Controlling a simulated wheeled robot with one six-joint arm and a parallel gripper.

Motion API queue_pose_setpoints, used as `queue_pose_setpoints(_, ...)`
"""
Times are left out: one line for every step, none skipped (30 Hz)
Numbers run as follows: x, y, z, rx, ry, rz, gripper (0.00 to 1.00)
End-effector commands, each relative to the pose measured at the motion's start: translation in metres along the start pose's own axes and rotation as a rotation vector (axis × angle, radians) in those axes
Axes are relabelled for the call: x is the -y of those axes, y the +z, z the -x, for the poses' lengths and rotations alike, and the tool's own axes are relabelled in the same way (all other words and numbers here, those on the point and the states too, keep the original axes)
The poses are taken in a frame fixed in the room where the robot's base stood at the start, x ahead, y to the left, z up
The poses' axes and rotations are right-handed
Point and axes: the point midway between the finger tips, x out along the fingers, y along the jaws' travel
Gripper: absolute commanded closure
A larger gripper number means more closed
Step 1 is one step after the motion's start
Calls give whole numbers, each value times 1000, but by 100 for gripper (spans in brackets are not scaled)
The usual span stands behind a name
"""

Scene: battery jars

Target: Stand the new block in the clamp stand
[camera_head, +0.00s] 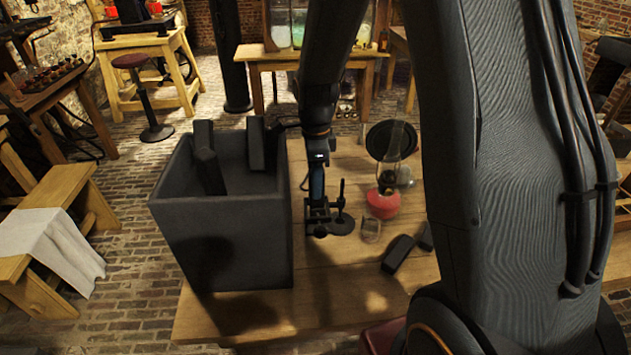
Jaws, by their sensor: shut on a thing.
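My gripper (318,213) points down over the wooden table, just right of the large dark bin. It is shut on a dark thing whose shape is mostly hidden by the jaws and the dim light; I cannot tell for sure that it is the new block. A dark stand (341,226) with a round base and a thin upright post, which looks like the clamp stand, is right beside the gripper on its right. I cannot tell whether the held thing touches it. Two dark blocks, one at the front (398,254) and one partly hidden (426,238), lie on the table to the right.
An oil lamp with a red base (383,204) and a small glass (371,229) stand right of the stand. The table (340,290) is bare in front.

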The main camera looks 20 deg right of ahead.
Motion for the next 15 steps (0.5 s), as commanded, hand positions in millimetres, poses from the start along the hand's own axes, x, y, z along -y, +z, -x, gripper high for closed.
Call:
queue_pose_setpoints(0, 0, -1, 0, 0, 0, 100)
queue_pose_setpoints(0, 0, -2, 0, 0, 0, 100)
queue_pose_setpoints(0, 0, -3, 0, 0, 0, 100)
queue_pose_setpoints(0, 0, -4, 0, 0, 0, 100)
queue_pose_setpoints(0, 0, -4, 0, 0, 0, 100)
queue_pose_setpoints(0, 0, -5, 0, 0, 0, 100)
queue_pose_setpoints(0, 0, -6, 0, 0, 0, 100)
queue_pose_setpoints(0, 0, -7, 0, 0, 0, 100)
queue_pose_setpoints(0, 0, -7, 0, 0, 0, 100)
queue_pose_setpoints(0, 0, -8, 0, 0, 0, 100)
queue_pose_setpoints(0, 0, -9, 0, 0, 0, 100)
queue_pose_setpoints(0, 0, -10, 0, 0, 0, 100)
queue_pose_setpoints(0, 0, -10, 0, 0, 0, 100)
queue_pose_setpoints(0, 0, -11, 0, 0, 0, 100)
queue_pose_setpoints(0, 0, -12, 0, 0, 0, 100)
